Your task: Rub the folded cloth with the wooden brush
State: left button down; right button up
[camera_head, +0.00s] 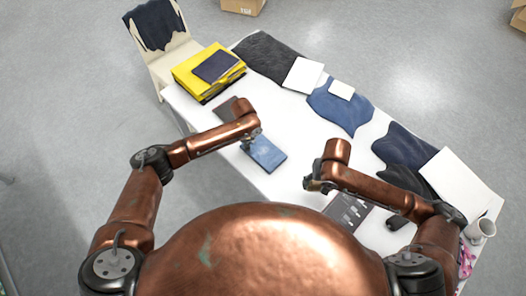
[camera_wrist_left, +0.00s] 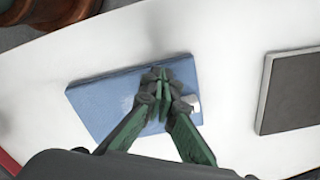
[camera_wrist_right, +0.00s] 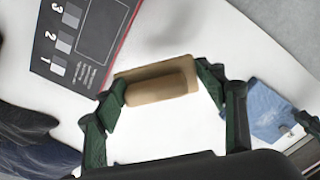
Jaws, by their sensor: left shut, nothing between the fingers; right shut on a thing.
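The folded blue cloth (camera_head: 266,154) lies flat on the white table; it also shows in the left wrist view (camera_wrist_left: 95,100) and at the right of the right wrist view (camera_wrist_right: 268,112). My left gripper (camera_head: 250,138) is over the cloth, its fingertips (camera_wrist_left: 162,82) shut together with nothing between them. I cannot tell whether they touch the cloth. The wooden brush (camera_wrist_right: 158,84) is held between the fingers of my right gripper (camera_wrist_right: 160,92), above the table. In the head view my right gripper (camera_head: 316,184) is right of the cloth, and the brush is hidden.
A dark printed board (camera_head: 347,210) lies near my right gripper. Dark and blue clothes (camera_head: 340,107) and white boxes (camera_head: 302,75) line the far side. A mug (camera_head: 481,230) stands at the right end. Bare table lies between my grippers.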

pick_arm(q)
jog(key=shift+f, duration=0.65)
pick_arm(e)
jog(key=shift+f, duration=0.25)
pick_arm(q)
jog(key=shift+r, duration=0.1)
notch_tip(320, 180, up, 6)
jog(key=p, duration=0.5)
jog(key=shift+p, duration=0.4)
pick_arm(e)
notch_tip(320, 180, up, 7)
jog(key=shift+f, duration=0.1)
jog(key=shift+f, duration=0.1)
pick_arm(q)
notch_tip(320, 180, up, 12)
